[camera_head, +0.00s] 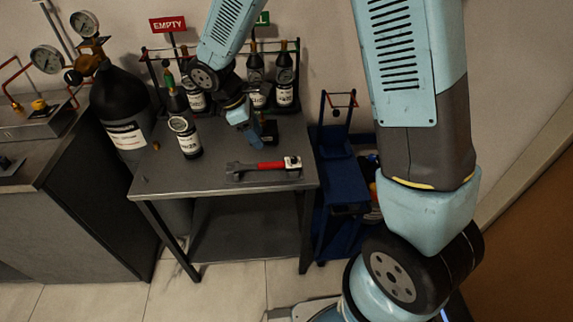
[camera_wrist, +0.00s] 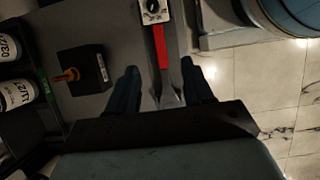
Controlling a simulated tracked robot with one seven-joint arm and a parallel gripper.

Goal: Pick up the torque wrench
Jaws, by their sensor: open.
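The torque wrench (camera_head: 270,166) lies flat on the grey metal table, with a red handle, a pale dial end at the right and a grey end at the left. In the wrist view the wrench (camera_wrist: 161,48) runs down the picture, its dial at the top and its grey shaft between the fingertips. My gripper (camera_head: 252,141) is above the table, just behind the wrench in the head view. Its two dark fingers in the wrist view (camera_wrist: 159,70) are apart and hold nothing. Their exact height over the wrench cannot be told.
A small black box with an orange knob (camera_wrist: 83,73) stands beside the fingers. A bottle with a gauge (camera_head: 187,138) stands on the table (camera_head: 200,181). Several bottles fill a rack under an EMPTY sign (camera_head: 168,24). A black cylinder (camera_head: 122,105) is left; a blue cart (camera_head: 341,178) is right.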

